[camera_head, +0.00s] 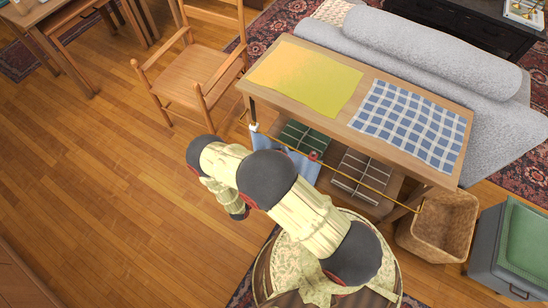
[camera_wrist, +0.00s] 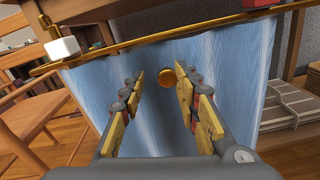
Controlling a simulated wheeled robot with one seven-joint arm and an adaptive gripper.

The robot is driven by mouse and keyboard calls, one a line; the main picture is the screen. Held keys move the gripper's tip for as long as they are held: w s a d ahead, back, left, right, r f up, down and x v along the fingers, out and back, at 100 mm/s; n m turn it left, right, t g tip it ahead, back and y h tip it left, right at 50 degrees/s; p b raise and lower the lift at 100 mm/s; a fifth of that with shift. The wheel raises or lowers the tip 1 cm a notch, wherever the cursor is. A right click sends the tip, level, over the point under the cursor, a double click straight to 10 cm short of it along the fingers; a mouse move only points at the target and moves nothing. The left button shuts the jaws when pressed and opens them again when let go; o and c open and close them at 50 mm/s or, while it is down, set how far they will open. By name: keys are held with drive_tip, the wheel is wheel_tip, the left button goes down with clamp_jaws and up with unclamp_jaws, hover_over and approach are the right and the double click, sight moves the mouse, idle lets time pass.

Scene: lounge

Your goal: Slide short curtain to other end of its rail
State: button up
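The short blue curtain (camera_wrist: 150,110) hangs from a thin brass rail (camera_wrist: 150,40) and fills the middle of the wrist view. In the head view, the curtain (camera_head: 301,164) is at the left end of the rail (camera_head: 365,185), under the table's front edge, partly hidden by my arm. A round golden knob (camera_wrist: 168,77) shows at the curtain's front, between my fingertips. My gripper (camera_wrist: 160,80) is open, its two fingers apart and facing the curtain. I cannot tell whether they touch it. In the head view my arm hides the fingers.
A wooden table (camera_head: 258,84) carries a yellow cloth (camera_head: 305,77) and a blue checked cloth (camera_head: 410,124). Divided trays (camera_head: 361,177) sit below. A wooden chair (camera_head: 185,85) stands left, a wicker basket (camera_head: 438,228) right. A white block (camera_wrist: 62,47) sits at the rail's left end.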

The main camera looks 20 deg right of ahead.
drive_tip(key=shift+s+f, duration=0.15)
drive_tip(key=shift+f, duration=0.1)
drive_tip(key=v, duration=1.1)
drive_tip(key=shift+s+a+r, duration=0.15)
drive_tip(key=shift+a+r, duration=0.05)
drive_tip(key=shift+a, duration=0.2)
